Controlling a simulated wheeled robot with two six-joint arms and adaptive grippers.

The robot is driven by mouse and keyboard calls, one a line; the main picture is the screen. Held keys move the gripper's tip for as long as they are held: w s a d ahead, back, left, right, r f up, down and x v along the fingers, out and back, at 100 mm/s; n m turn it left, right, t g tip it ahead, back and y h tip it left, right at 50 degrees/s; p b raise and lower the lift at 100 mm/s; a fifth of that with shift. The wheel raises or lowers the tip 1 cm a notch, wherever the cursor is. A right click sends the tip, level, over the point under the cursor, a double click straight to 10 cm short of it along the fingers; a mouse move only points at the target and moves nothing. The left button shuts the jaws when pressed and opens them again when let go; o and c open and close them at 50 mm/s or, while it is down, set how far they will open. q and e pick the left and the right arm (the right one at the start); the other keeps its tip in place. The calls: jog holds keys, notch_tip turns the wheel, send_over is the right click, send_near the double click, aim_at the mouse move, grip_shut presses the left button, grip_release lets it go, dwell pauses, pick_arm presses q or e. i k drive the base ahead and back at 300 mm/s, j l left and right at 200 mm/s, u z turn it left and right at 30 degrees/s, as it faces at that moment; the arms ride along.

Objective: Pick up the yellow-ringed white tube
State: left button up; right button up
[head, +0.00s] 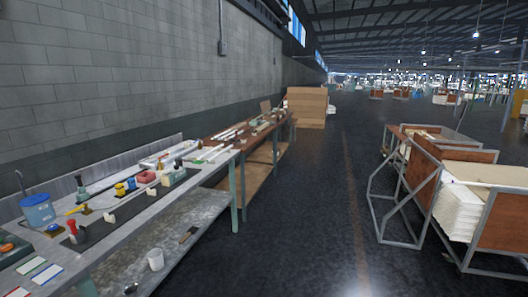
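Several thin white rods or tubes lie on the benches in the head view. Some white rods (210,154) are near the far end of the grey workbench (112,222). More pale rods (230,133) lie on the brown bench (222,142) beyond it. They are too small for me to tell whether any has a yellow ring. Neither of my grippers is in view.
A blue bucket (38,210), a red-topped tool (73,230) and a red ring-shaped item (146,176) stand on the grey bench. Metal-framed carts (428,205) stand at right. The aisle floor (310,215) is clear.

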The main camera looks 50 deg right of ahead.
aim_at(200, 157)
jog(key=i+l+z, duration=0.5)
jog(key=z, duration=0.35)
jog(key=i+z, duration=0.4)
jog(key=i+j+z, duration=0.1)
jog(key=i, duration=0.8)
